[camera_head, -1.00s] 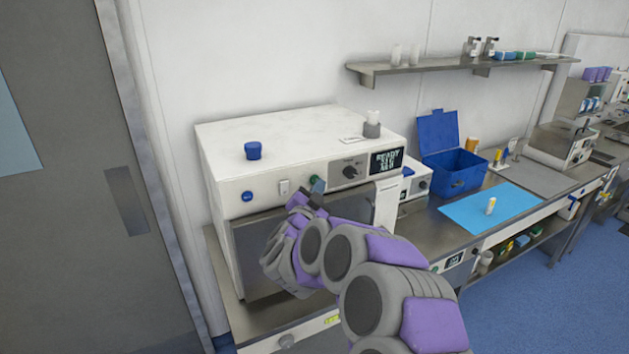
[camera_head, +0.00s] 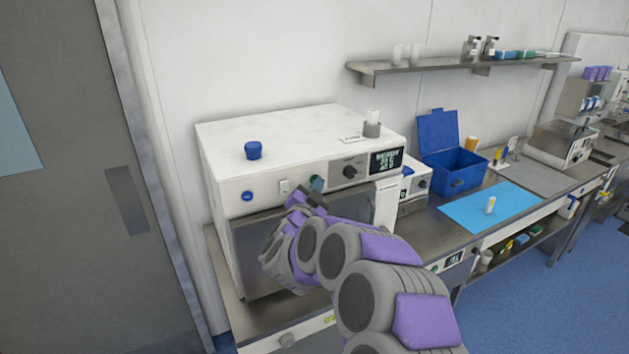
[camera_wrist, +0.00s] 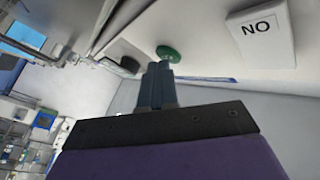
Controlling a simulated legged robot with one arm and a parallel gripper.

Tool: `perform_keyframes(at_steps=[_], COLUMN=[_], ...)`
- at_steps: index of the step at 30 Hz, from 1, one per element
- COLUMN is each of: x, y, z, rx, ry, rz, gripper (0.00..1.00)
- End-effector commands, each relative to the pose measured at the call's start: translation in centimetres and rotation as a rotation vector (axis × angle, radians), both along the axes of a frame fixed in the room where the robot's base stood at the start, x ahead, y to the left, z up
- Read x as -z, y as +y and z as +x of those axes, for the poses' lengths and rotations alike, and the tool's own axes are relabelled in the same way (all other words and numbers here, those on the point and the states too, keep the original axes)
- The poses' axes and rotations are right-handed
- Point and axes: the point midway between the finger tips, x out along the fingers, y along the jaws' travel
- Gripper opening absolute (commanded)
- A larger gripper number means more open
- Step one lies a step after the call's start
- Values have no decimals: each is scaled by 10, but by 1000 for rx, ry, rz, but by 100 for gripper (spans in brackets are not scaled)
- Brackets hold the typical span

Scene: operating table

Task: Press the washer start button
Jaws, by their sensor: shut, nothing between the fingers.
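The washer is a white boxy machine (camera_head: 270,135) with a front control panel and a dark front door (camera_head: 250,235). A green round button (camera_wrist: 168,51) is on its panel in the wrist view; in the head view it is mostly hidden by my fingertips. My gripper (camera_head: 317,184) is shut and empty, with its fingertips right at the green button. In the wrist view the shut fingers (camera_wrist: 158,70) overlap the button's near edge; whether they touch it I cannot tell. The panel's display (camera_head: 386,161) is lit, its text too small to read.
The switch shows in the wrist view too (camera_wrist: 263,32). A blue cap (camera_head: 253,150) sits on top. A blue box (camera_head: 455,180) stands to the right.

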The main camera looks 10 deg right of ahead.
Motion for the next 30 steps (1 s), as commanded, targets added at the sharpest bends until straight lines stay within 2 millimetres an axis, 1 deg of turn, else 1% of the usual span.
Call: perform_keyframes(at_steps=[16, 26, 30], x=[0, 0, 0], y=[1, -3, -3], z=[2, -11, -13], rx=[-1, -1, -1], ry=[0, 0, 0], rz=[0, 0, 0], gripper=[0, 0, 0])
